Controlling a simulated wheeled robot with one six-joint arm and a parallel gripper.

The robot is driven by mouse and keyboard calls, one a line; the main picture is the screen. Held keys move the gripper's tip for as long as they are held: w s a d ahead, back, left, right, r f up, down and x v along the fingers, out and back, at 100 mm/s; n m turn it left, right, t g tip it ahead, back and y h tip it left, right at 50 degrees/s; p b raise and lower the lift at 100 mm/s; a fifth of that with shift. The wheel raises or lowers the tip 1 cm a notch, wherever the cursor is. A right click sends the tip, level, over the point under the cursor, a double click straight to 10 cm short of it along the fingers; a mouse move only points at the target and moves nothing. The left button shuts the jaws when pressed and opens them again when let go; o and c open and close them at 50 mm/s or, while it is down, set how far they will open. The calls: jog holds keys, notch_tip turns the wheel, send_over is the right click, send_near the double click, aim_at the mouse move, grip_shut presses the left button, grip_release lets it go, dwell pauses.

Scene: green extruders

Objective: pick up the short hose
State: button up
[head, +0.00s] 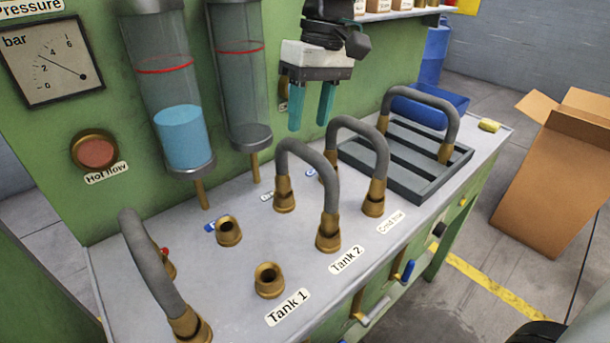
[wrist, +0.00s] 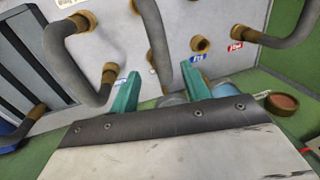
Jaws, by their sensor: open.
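Several grey hoses with brass ends are in the head view; I cannot tell for sure which is the short one. One arches to the Tank 2 port (head: 310,158), one to the cold flow port (head: 360,132), one stands at the front left (head: 150,262), and one lies on the slatted tray (head: 422,97). The wrist view shows the cold flow hose (wrist: 62,65), the Tank 2 hose (wrist: 153,38) and the front-left hose (wrist: 298,32). My gripper (head: 311,106) is open and empty, fingers down, above the rear of the bench. In the wrist view its fingers (wrist: 162,80) stand apart.
Two glass cylinders (head: 170,100) stand on the green back panel. Bare brass ports (head: 269,280) are at Tank 1 and behind it. A cardboard box (head: 550,170) is on the floor.

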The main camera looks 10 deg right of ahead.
aim_at(304, 145)
jog(key=f, duration=0.2)
jog(key=a+f, duration=0.1)
jog(key=f, duration=0.1)
jog(key=s+f, duration=0.1)
jog(key=f, duration=0.2)
jog(key=shift+a, duration=0.15)
grip_shut()
